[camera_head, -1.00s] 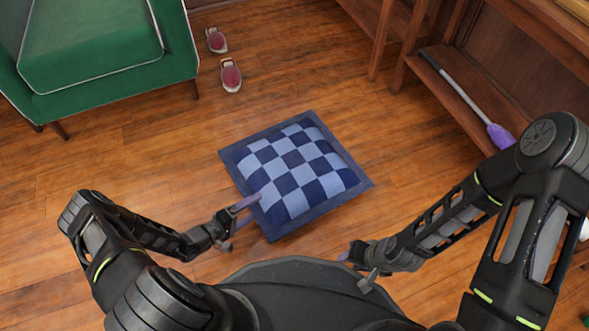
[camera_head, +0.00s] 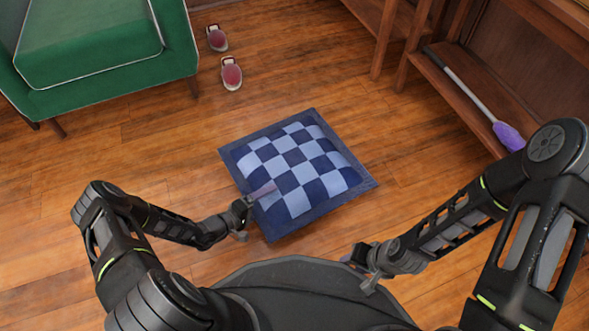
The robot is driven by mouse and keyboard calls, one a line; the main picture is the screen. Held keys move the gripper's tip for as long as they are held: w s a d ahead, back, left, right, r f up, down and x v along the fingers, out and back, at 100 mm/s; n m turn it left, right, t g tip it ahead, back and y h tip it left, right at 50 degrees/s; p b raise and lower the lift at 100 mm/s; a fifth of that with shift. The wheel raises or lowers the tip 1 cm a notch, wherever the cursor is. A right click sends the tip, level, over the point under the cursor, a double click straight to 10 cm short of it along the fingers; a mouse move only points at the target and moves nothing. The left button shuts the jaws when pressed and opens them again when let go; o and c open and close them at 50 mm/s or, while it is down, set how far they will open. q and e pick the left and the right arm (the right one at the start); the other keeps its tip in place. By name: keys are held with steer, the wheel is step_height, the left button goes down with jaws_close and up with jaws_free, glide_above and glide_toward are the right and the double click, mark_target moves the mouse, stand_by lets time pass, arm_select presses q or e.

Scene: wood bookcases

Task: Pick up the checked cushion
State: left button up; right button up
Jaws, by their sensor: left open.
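The checked cushion (camera_head: 297,165), blue and light blue with a dark blue border, lies flat on the wooden floor in front of me. My left gripper (camera_head: 262,192) is open at the cushion's left front side, its fingers over the checked part near the left edge. Whether the fingers touch the fabric I cannot tell.
A green armchair (camera_head: 100,90) stands at the upper left, with two red shoes (camera_head: 231,74) beside it. Wooden shelving (camera_head: 450,90) at the right holds a purple duster (camera_head: 508,136). The floor around the cushion is clear.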

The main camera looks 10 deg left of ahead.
arm_select(q)
steer(key=shift+w+d+f, duration=0.35)
steer(key=shift+w, duration=0.1)
steer(key=shift+w+d, duration=0.1)
steer(key=shift+w, duration=0.1)
steer(key=shift+r, duration=0.1)
steer(key=c, duration=1.6)
steer(key=shift+o, duration=0.2)
step_height(320, 180, up, 10)
steer(key=p, duration=0.6)
